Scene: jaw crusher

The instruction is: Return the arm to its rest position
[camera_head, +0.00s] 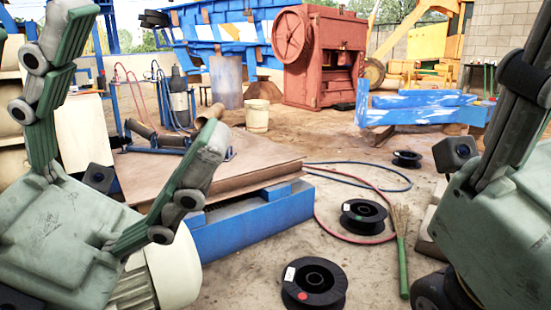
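My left gripper (142,85) is large in the left foreground, its palm at the lower left. Its two green-grey fingers point up and stand wide apart, with nothing held between them. My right gripper (515,110) is at the right edge, cut off by the frame. One dark finger and part of its green-grey body show; its other finger is out of view, so its opening cannot be told. Neither gripper visibly touches anything.
A blue-framed workbench (250,222) with a brown top stands behind the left gripper. Black spools (314,284), a green-handled broom (403,265) and hoses lie on the ground. A red jaw crusher (318,60) and a beige bucket (257,117) stand farther back. Open ground lies mid-frame.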

